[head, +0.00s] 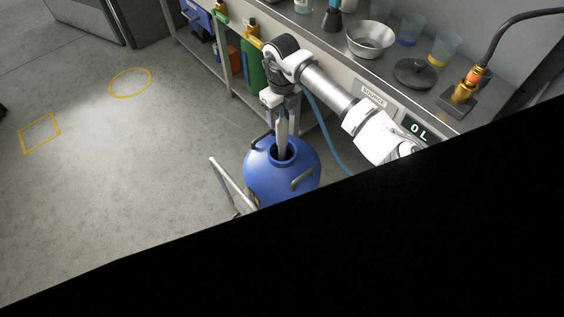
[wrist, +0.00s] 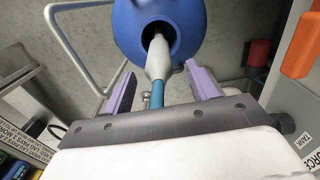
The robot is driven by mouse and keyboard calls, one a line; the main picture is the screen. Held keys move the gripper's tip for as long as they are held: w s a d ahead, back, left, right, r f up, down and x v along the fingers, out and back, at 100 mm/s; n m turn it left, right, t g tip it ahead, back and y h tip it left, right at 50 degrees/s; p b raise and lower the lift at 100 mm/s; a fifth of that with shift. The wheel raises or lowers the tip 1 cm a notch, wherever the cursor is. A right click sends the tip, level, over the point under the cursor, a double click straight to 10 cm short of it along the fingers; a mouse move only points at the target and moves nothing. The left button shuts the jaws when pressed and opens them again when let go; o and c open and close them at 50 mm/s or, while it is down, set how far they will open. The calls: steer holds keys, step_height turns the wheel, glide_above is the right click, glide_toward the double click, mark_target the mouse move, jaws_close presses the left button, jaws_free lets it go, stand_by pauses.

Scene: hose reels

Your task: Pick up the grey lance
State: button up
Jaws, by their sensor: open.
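The grey lance (head: 282,142) stands roughly upright in the round mouth of a blue tank (head: 262,178), its lower end hidden inside. In the wrist view the lance (wrist: 158,58) widens toward me and runs into a blue hose (wrist: 157,96). My gripper (head: 284,112) is above the tank mouth, at the lance's upper part. In the wrist view its two purple fingers (wrist: 160,72) are open, one on each side of the lance, with visible gaps. Nothing is held. The blue tank also fills the top middle of the wrist view (wrist: 190,20).
The tank sits by a metal handle frame (head: 228,183) on the floor. A bench with a metal bowl (head: 370,38), cups and a dark round lid (head: 415,73) stands behind my arm. The blue hose (head: 325,130) hangs by the bench. Floor at left is clear.

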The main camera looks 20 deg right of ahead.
steer(key=f, duration=0.5)
steer(key=shift+s+p, duration=0.25)
steer(key=shift+p, duration=0.05)
jaws_close()
